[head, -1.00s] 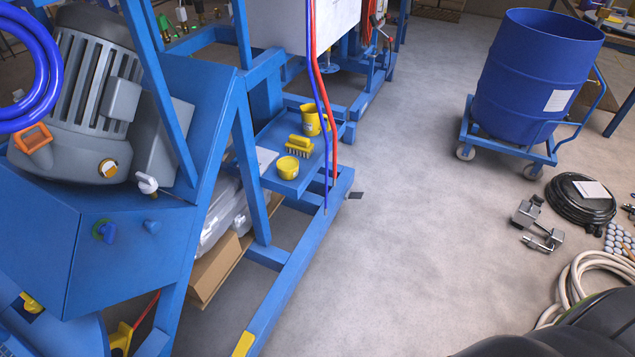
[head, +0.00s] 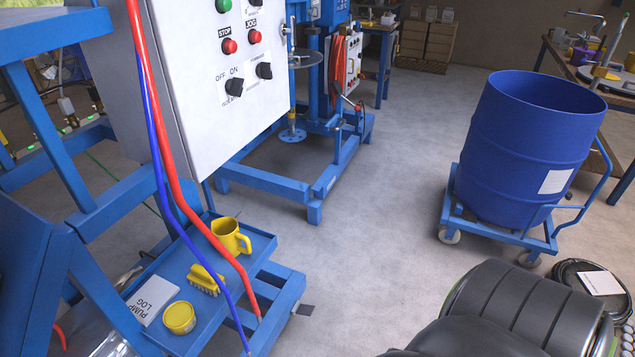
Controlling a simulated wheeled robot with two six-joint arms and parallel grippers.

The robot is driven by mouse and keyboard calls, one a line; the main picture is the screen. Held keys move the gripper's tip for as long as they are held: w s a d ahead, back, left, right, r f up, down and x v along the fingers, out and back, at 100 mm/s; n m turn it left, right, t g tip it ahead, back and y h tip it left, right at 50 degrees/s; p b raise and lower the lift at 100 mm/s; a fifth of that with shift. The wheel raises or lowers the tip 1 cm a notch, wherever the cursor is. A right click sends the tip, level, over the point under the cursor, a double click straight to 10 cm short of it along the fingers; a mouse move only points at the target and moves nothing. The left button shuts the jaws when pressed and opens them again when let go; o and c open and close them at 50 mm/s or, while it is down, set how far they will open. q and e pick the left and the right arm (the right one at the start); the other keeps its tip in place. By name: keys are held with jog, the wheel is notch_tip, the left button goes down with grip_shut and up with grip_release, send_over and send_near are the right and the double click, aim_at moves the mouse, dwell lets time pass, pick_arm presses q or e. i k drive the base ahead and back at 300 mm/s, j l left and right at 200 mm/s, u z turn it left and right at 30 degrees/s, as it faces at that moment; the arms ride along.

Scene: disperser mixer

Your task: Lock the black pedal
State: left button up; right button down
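I cannot pick out the black pedal with certainty. A small dark flat piece (head: 305,310) sticks out on the floor at the right end of the near blue frame (head: 278,290). It is too small to tell whether it is a pedal or locked. Farther back stands a blue mixer stand (head: 318,190) with a round disc and a dark lever-like part (head: 352,106) on its right side. Neither of my grippers is in view.
A white control box (head: 225,120) with red and blue hoses hangs at the left. Below it a blue shelf (head: 222,308) holds a yellow jug (head: 228,236), brush and tub. A blue drum (head: 520,140) stands on a cart (head: 500,232) at right. The floor (head: 375,200) between is clear.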

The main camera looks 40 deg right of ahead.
aim_at(304, 310)
jog(key=i+l, duration=0.1)
jog(key=l, duration=0.5)
jog(key=i+l, duration=0.1)
jog(key=l, duration=1.1)
jog(key=i, duration=0.05)
